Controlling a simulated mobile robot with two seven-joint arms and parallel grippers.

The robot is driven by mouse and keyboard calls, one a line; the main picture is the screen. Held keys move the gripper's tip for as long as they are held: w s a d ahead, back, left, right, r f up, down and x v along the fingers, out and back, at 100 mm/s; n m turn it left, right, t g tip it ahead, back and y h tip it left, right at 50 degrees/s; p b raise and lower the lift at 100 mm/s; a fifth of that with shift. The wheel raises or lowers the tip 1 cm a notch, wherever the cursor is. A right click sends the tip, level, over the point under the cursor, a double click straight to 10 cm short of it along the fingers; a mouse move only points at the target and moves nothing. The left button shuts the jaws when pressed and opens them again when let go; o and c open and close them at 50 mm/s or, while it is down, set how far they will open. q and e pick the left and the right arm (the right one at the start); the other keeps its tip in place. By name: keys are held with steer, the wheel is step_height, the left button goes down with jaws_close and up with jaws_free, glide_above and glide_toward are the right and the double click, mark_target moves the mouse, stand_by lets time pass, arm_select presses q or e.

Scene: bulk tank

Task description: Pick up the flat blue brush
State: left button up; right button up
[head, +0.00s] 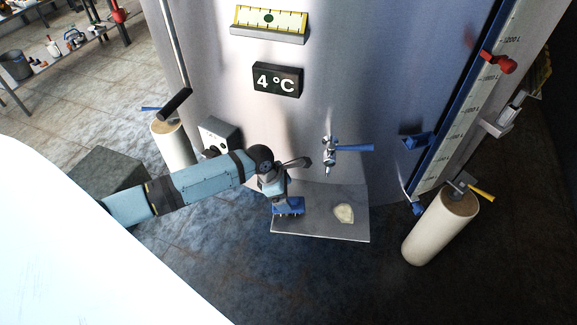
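The flat blue brush (289,208) is at the left end of a grey metal shelf (320,226) low on the tank's front. Its blue top shows, with small pale bits along its lower edge. My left gripper (281,194) comes in from the left and points down right over the brush, its tips at or very near the brush's top. The fingers are small and partly hidden by the wrist, so I cannot tell whether they are open or closed on the brush. My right gripper is not in view.
A pale flat piece (344,213) lies on the shelf. A tap with a blue lever (352,147) sticks out above it. Cream posts stand at left (172,145) and right (437,228), with tools on top. The tank wall (330,90) is close behind; the floor in front is clear.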

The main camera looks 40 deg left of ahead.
mark_target(291, 201)
arm_select(q)
steer(key=x, duration=0.5)
steer(key=shift+s, duration=0.2)
steer(key=shift+r, duration=0.1)
steer(key=c, duration=1.1)
